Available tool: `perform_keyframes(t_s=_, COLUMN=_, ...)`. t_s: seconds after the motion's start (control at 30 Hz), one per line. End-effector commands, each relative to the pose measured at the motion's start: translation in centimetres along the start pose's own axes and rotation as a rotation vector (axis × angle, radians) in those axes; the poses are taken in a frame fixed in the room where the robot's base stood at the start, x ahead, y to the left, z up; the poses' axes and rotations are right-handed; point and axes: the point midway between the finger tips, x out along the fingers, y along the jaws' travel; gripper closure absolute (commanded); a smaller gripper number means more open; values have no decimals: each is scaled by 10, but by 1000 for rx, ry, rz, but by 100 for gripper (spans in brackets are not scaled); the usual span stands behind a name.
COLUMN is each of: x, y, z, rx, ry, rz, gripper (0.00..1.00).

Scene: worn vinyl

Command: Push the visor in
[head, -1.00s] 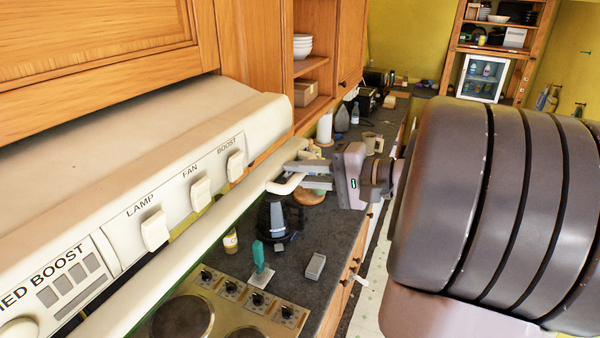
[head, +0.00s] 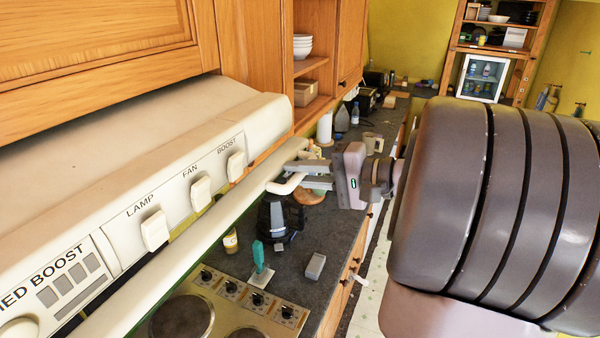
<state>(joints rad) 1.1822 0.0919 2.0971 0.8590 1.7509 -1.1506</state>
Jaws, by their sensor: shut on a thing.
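The visor (head: 190,250) is the long pale bar along the front of the cream cooker hood (head: 150,130). It stands out from the hood's control panel, with a dark and yellowish gap between them. A small pale handle (head: 287,186) sticks out at the visor's far end. My gripper (head: 295,178) reaches in from the right and is shut on this handle. Its fingertips partly hide the handle and the visor's far end.
Below are a hob (head: 240,308), a dark coffee maker (head: 279,218), a green-handled tool (head: 258,258) and a small grey box (head: 315,266) on the dark worktop (head: 330,235). Wooden cupboards (head: 330,50) line the wall above. Open floor lies right of the worktop.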

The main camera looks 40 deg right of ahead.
Motion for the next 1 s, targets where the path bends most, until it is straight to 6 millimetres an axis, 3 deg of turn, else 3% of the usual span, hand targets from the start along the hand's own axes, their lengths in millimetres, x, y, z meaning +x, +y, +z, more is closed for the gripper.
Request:
perform_keyframes(t_s=0.27, x=1, y=0, z=0, rx=-1, ry=0, rz=0, gripper=100)
perform_keyframes(t_s=0.53, x=35, y=-5, z=0, rx=-3, ry=-1, rz=0, gripper=100)
perform_keyframes(t_s=0.83, x=36, y=-8, z=0, rx=0, ry=1, rz=-1, gripper=100)
perform_keyframes(t_s=0.87, x=36, y=-8, z=0, rx=0, ry=1, rz=-1, gripper=78)
perform_keyframes(t_s=0.9, x=36, y=-8, z=0, rx=0, ry=1, rz=-1, gripper=70)
perform_keyframes(t_s=0.93, x=36, y=-8, z=0, rx=0, ry=1, rz=-1, gripper=64)
perform_keyframes(t_s=1.0, x=36, y=-8, z=0, rx=0, ry=1, rz=-1, gripper=63)
